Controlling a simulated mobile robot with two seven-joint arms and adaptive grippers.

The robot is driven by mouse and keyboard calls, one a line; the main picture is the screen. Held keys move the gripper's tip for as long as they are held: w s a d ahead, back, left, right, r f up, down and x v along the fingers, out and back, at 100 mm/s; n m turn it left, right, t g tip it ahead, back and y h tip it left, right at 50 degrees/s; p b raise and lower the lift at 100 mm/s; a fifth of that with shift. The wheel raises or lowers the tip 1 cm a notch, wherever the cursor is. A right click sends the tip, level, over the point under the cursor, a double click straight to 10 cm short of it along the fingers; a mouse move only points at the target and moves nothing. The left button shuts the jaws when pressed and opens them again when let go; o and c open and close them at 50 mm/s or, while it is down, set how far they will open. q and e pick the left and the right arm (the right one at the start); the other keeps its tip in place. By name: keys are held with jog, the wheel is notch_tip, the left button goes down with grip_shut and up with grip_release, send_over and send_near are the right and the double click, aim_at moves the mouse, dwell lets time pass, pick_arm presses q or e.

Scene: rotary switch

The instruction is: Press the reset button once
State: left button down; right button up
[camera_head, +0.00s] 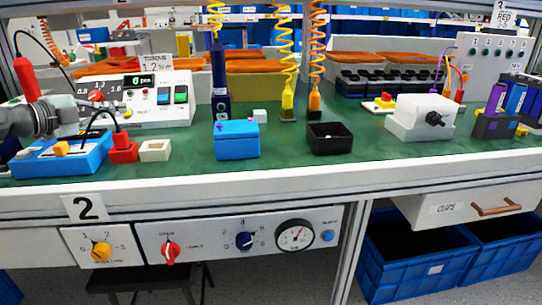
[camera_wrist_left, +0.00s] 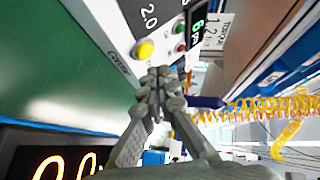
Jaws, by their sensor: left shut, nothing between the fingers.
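A white torque console (camera_head: 178,108) with a dial, a lit display and several buttons stands at the back left of the bench in the head view. A small label that seems to read reset is on its lower front, and the button there is too small to make out. In the left wrist view a round yellow button (camera_wrist_left: 145,50) sits on the white console face, close to the display. My left gripper (camera_head: 80,112) is in front of the console's left side. In the left wrist view its fingers (camera_wrist_left: 163,75) are shut and empty, just short of the yellow button; I see no clear contact. My right gripper is not in view.
A blue box with a yellow button (camera_head: 62,150), a red block (camera_head: 123,148) and a cream tray (camera_head: 155,150) stand near the left arm. A red-handled tool (camera_head: 27,80) hangs by it.

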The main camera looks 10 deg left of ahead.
pick_arm(q)
jog(key=shift+s+d+r, duration=0.2)
jog(key=shift+s+r, duration=0.7)
jog(key=shift+s, duration=0.1)
jog(key=shift+r, duration=0.15)
jog(key=shift+r, duration=0.1)
